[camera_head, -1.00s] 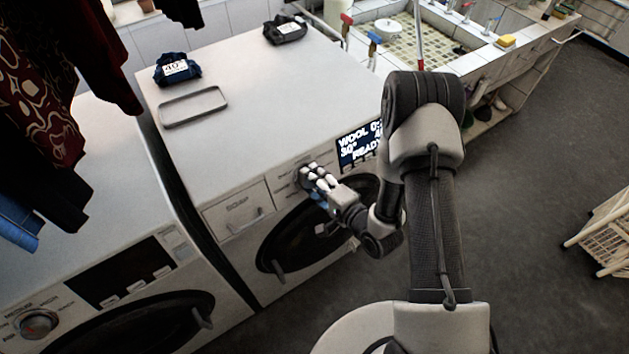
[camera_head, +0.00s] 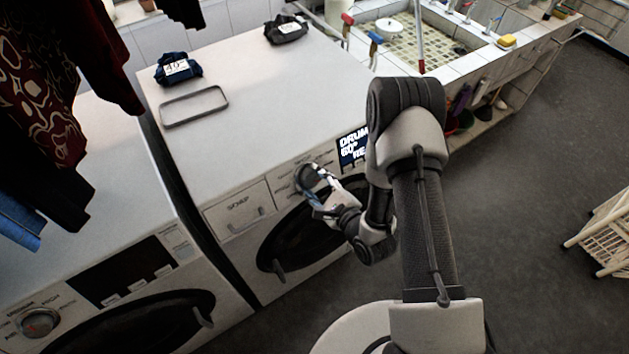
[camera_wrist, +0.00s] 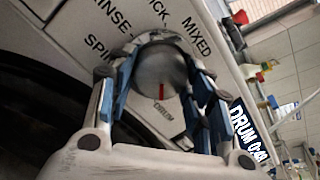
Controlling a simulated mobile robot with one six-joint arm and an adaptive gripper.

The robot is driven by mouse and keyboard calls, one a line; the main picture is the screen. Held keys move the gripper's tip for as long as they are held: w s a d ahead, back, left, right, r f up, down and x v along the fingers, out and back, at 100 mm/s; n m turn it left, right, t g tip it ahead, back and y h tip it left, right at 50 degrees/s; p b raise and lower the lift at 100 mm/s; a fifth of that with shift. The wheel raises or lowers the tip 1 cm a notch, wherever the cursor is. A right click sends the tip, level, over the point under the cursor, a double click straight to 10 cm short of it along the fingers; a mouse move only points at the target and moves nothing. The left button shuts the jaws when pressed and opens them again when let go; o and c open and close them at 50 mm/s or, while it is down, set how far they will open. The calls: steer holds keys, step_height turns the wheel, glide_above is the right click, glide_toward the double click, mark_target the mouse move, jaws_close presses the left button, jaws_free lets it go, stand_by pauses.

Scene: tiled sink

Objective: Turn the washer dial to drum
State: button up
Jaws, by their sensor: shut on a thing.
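The washer dial (camera_wrist: 160,68) is a round grey knob with a red pointer mark, on the front panel of the right-hand washer. In the wrist view the red mark points toward the printed word DRUM. My gripper (camera_wrist: 162,82) has its blue-padded fingers on either side of the dial, shut on it. In the head view my gripper (camera_head: 316,184) is at the dial (camera_head: 306,176).
The soap drawer (camera_head: 238,208) is left of the dial, and the dark round door (camera_head: 290,245) is below. A second washer with its own dial (camera_head: 38,323) stands at left. Open floor is at right.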

steer(key=shift+m, duration=0.7)
steer(key=o, duration=1)
steer(key=shift+o, duration=0.2)
steer(key=v, duration=0.7)
steer(key=shift+s, duration=0.25)
steer(key=shift+d+r, duration=0.1)
steer(key=shift+r, duration=0.05)
